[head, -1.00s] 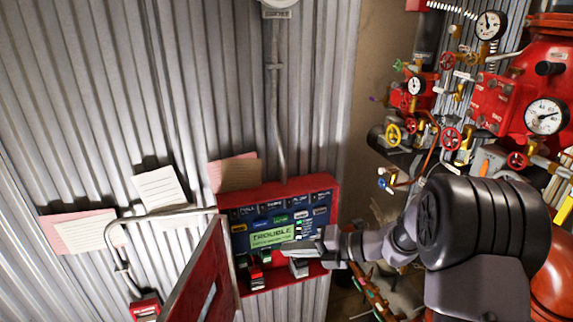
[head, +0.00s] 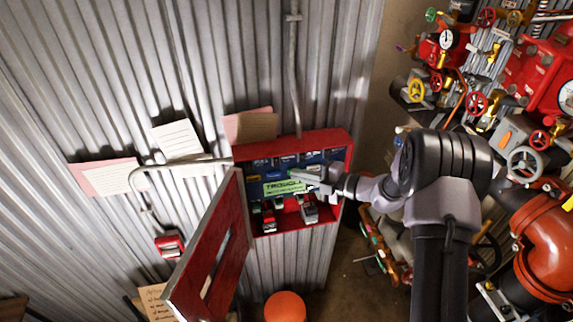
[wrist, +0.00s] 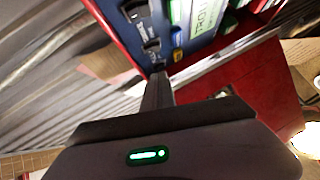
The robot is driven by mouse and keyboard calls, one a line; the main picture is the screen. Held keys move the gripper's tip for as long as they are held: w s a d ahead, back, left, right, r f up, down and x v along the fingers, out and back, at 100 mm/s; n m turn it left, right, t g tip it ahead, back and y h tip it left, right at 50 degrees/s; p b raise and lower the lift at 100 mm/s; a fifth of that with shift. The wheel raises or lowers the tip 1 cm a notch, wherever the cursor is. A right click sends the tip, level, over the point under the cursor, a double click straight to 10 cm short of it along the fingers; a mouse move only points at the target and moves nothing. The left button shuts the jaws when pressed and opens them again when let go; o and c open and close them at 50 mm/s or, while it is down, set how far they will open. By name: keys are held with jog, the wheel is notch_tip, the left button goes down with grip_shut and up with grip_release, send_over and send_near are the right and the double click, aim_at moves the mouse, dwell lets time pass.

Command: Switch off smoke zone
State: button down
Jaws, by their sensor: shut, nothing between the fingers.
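A red alarm cabinet (head: 343,150) hangs on the corrugated wall with its red door (head: 208,245) swung open; its panel also shows in the wrist view (wrist: 165,25). A green display (head: 275,189) reads TROUBLE. Small labelled controls (head: 262,161) line the blue panel above it, and levers (head: 309,211) stand below. The labels are too small to tell which is the smoke zone. My gripper (head: 296,175) is shut and empty, in front of the panel, covering the display's upper right. In the wrist view its dark fingers (wrist: 157,92) point toward black switches (wrist: 151,45); I cannot tell whether they touch.
The open door stands left of my gripper. Paper notes (head: 178,139) and a small red call box (head: 170,245) are on the wall at left. Red valves, gauges and pipes (head: 475,103) crowd the right side. An orange ball-like object (head: 285,307) is below the cabinet.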

aim_at(275, 165)
jog(key=w+a, duration=0.1)
jog(key=w+a+f+p, duration=0.1)
jog(key=w, duration=0.1)
jog(key=w+a+f, duration=0.1)
jog(key=w+a, duration=0.1)
jog(key=shift+w+a+p, duration=0.1)
jog(key=shift+w+p, duration=0.15)
jog(key=shift+p, duration=0.05)
